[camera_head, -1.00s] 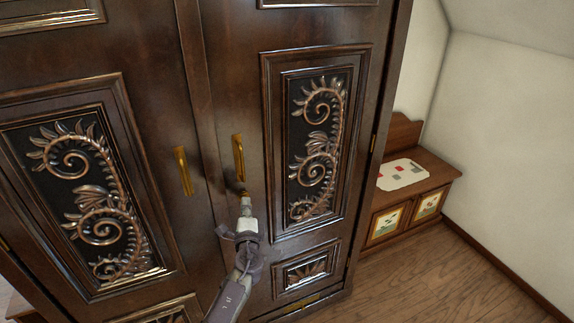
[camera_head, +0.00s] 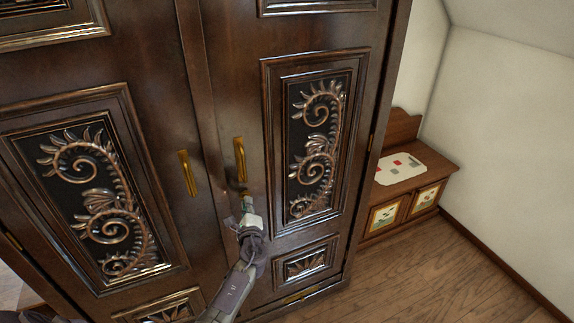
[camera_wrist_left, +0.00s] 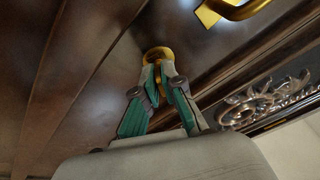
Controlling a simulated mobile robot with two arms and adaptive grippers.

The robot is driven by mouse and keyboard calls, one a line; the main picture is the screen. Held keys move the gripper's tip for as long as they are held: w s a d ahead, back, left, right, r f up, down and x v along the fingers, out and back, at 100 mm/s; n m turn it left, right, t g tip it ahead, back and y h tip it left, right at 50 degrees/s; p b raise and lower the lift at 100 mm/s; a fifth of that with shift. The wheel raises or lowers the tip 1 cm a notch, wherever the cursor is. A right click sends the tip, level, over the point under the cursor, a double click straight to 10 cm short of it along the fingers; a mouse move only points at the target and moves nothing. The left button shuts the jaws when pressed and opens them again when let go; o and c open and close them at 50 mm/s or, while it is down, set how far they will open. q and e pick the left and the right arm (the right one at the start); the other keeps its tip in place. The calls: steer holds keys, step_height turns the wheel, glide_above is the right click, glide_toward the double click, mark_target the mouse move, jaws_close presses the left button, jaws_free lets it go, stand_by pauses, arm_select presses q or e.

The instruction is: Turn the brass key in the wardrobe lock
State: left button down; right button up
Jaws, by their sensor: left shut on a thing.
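The dark wooden wardrobe (camera_head: 222,60) fills most of the head view, its two carved doors shut. My left gripper (camera_head: 246,200) is at the right door, just below that door's brass handle (camera_head: 239,158). In the left wrist view my left gripper (camera_wrist_left: 158,72) has its fingertips together on the brass key (camera_wrist_left: 157,53), whose rounded gold top shows between and above them. The lock and the key's shaft are hidden behind the fingers and the key's top. My right gripper does not show.
A second brass handle (camera_head: 187,173) is on the left door. A low wooden cabinet (camera_head: 432,160) with a pale patterned cloth (camera_head: 399,168) stands to the right of the wardrobe, against the wall. The wooden floor (camera_head: 430,270) at right is clear.

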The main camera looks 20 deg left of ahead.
arm_select(q)
steer(key=shift+f+m, duration=0.1)
steer(key=shift+m, duration=0.2)
steer(key=shift+p, duration=0.3)
steer(key=shift+r+m+g+p, duration=0.2)
steer(key=shift+m+g+p, duration=0.6)
steer(key=shift+m+p, duration=1.1)
steer(key=shift+w+d+m+g+p, duration=0.1)
steer(key=shift+m+g+p, duration=0.2)
steer(key=shift+p, duration=0.55)
steer(key=shift+f+m+y, duration=0.1)
steer(key=shift+m+y, duration=0.2)
steer(key=shift+y, duration=0.1)
